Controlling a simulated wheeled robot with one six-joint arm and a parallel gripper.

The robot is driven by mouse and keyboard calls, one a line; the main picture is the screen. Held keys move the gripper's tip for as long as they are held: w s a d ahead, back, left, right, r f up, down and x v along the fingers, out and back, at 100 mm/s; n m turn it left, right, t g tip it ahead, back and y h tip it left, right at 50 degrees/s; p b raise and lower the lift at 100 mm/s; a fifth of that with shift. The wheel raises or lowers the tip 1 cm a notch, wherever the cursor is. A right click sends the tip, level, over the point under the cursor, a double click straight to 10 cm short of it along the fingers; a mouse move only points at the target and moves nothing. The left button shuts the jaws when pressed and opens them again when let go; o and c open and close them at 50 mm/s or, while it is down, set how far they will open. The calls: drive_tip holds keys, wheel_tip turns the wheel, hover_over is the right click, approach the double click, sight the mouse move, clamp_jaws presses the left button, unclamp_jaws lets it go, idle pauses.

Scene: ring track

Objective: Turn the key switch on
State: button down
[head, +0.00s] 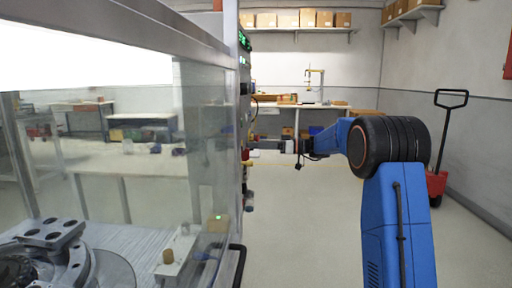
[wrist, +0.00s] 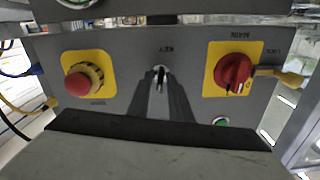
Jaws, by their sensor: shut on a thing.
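The key switch (wrist: 160,70) sits mid-panel in the wrist view, under a KEY label. The narrow dark fingers of my gripper (wrist: 160,90) reach up to it and are shut on its key. The key stands roughly upright in the picture; its exact angle and the switch face are partly hidden by the fingers. In the head view my gripper (head: 254,146) meets the side of the machine's control panel (head: 244,120), seen edge-on, and the key cannot be made out there.
A red mushroom button (wrist: 78,83) on yellow is left of the key. A red MAIN rotary switch (wrist: 233,70) is on the right, with a yellow tag beside it. In the head view, a glass-sided machine (head: 120,170) fills the left; open floor and a red pallet truck (head: 437,185) lie right.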

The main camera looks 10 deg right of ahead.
drive_tip(key=shift+w+d+f+m, duration=0.1)
drive_tip(key=shift+m, duration=2.4)
drive_tip(key=shift+w+f+m, duration=0.1)
drive_tip(key=shift+m, duration=2.4)
drive_tip(key=c, duration=1.9)
unclamp_jaws()
drive_tip(key=shift+d, duration=0.1)
drive_tip(key=v, duration=1.7)
drive_tip(key=shift+d, duration=0.15)
drive_tip(key=shift+r, duration=0.1)
